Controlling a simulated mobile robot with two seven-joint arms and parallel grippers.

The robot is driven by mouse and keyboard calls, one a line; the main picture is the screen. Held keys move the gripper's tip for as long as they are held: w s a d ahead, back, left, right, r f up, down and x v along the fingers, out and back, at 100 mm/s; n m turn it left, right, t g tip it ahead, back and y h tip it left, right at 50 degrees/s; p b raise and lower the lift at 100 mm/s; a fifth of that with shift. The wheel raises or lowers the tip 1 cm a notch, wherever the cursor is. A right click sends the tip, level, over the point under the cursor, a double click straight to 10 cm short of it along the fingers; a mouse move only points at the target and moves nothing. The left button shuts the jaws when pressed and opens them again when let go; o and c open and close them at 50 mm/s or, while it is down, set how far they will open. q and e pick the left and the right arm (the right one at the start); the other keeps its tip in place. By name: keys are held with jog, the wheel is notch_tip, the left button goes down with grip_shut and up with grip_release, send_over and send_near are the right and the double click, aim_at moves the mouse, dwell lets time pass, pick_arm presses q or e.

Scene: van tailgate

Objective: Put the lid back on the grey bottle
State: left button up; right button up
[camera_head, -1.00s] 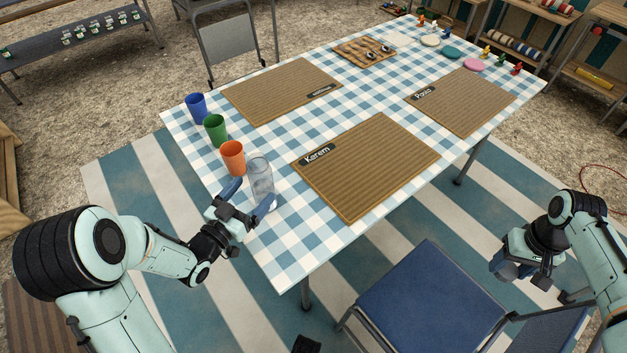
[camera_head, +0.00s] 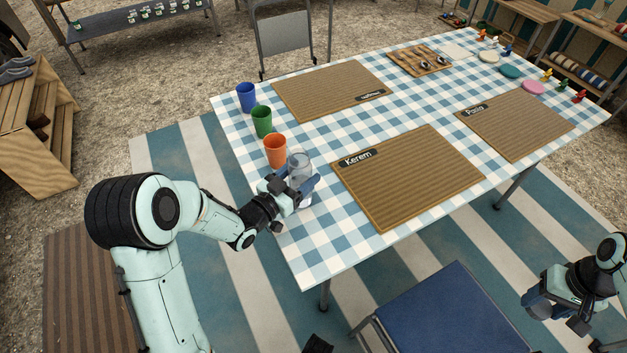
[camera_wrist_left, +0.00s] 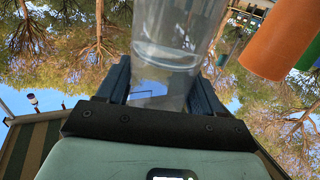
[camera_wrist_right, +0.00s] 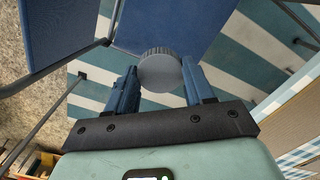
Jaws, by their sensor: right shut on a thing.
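The grey bottle (camera_head: 299,163), clear and see-through, stands upright on the checked table beside the orange cup. My left gripper (camera_head: 296,188) is at its lower part, with a finger on each side. In the left wrist view the bottle (camera_wrist_left: 178,35) rises between the spread fingers (camera_wrist_left: 162,92); contact is not clear. My right gripper (camera_wrist_right: 161,88) is shut on a round grey lid (camera_wrist_right: 160,69) with a ribbed rim. In the head view my right gripper (camera_head: 554,308) is off the table at the lower right, and the lid is hard to make out there.
Orange (camera_head: 275,151), green (camera_head: 262,121) and blue (camera_head: 246,97) cups stand in a row along the table's left edge. The Kerem placemat (camera_head: 410,180) lies right of the bottle. A blue chair (camera_head: 440,310) stands at the near side, under my right gripper in its wrist view.

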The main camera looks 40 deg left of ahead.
pick_arm(q)
jog(key=shift+r, duration=0.15)
